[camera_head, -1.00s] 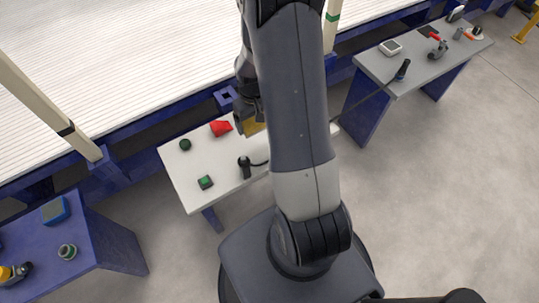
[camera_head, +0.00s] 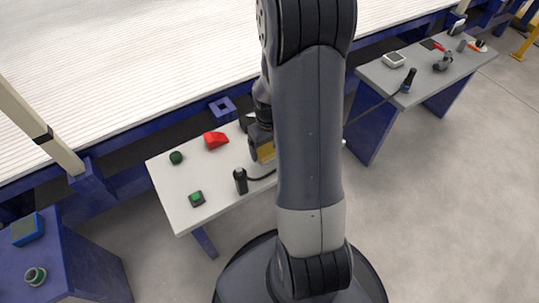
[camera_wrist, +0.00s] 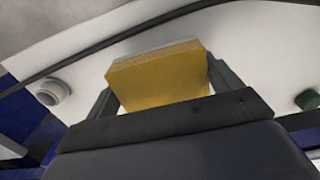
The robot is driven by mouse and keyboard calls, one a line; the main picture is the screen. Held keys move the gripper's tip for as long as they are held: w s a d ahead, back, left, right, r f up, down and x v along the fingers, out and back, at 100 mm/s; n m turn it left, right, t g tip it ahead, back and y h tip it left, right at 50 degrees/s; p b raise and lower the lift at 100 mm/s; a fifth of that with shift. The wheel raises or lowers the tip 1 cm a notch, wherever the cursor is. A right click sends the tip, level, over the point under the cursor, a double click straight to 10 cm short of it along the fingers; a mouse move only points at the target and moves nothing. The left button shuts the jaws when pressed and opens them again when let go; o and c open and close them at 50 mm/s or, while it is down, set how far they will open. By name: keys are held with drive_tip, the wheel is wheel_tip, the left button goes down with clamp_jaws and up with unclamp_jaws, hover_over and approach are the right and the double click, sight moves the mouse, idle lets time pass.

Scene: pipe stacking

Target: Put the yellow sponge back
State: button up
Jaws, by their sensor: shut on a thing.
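The yellow sponge (camera_wrist: 158,78) is a yellow block with a greyish layer along its far edge. My gripper (camera_wrist: 160,85) is shut on it, with one dark finger on each side in the wrist view. In the head view the sponge (camera_head: 265,152) shows just left of my arm, in front of the white table's surface. My arm hides part of my gripper and of the table. I cannot tell whether the sponge touches the table.
A grey table (camera_head: 430,90) stands right, a blue one (camera_head: 80,265) left.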

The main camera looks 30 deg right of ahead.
sight(270, 155)
drive_tip(key=shift+f+b, duration=0.5)
drive_tip(key=shift+f, duration=1.2)
drive_tip(key=shift+f, duration=0.3)
drive_tip(key=o, duration=0.9)
drive_tip(key=shift+s, duration=0.1)
drive_tip(key=shift+c, duration=0.2)
drive_tip(key=shift+f, duration=0.1)
wheel_tip(270, 155, up, 13)
drive_tip(key=p, duration=0.3)
drive_tip(key=shift+f+p, duration=0.1)
drive_tip(key=shift+p, duration=0.3)
